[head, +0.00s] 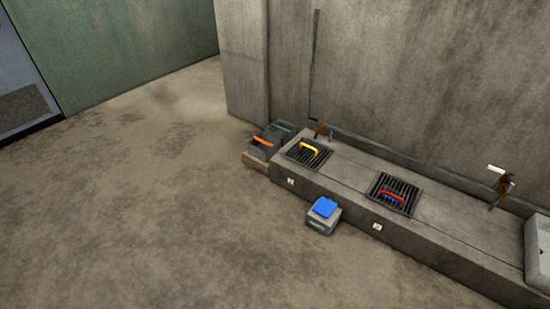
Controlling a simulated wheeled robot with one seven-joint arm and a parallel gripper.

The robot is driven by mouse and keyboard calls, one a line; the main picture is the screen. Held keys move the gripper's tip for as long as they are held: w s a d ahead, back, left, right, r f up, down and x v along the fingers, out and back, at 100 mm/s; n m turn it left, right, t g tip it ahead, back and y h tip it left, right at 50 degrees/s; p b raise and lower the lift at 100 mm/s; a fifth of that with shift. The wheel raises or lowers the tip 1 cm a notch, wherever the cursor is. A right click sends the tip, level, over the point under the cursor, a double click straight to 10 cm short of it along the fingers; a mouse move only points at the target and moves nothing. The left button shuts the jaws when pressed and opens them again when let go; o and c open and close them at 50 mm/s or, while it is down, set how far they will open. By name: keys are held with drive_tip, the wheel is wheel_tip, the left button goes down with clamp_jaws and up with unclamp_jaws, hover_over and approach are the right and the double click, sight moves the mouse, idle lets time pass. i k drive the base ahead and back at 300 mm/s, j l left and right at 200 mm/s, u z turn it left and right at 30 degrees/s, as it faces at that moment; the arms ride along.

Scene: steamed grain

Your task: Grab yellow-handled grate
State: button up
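The yellow-handled grate (297,157) lies in the top of a long low concrete counter, near its left end. Its dark bars run under a curved yellow handle (308,147) that stands up from it. My gripper is not in view, and nothing is seen touching the grate.
A second grate (407,187) with a red and blue handle lies further right on the counter (350,180). Boxes with orange and teal handles (264,142) stand at the counter's left end. A blue-topped box (322,216) stands on the floor in front. Open floor (150,200) spreads left.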

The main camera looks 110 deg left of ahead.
sight(301, 144)
drive_tip(key=u, duration=3.55)
drive_tip(key=i+j, duration=0.1)
drive_tip(key=i, duration=0.5)
drive_tip(key=i+j, duration=0.1)
drive_tip(key=i, duration=0.45)
drive_tip(key=i+j, duration=0.1)
drive_tip(key=i, duration=0.5)
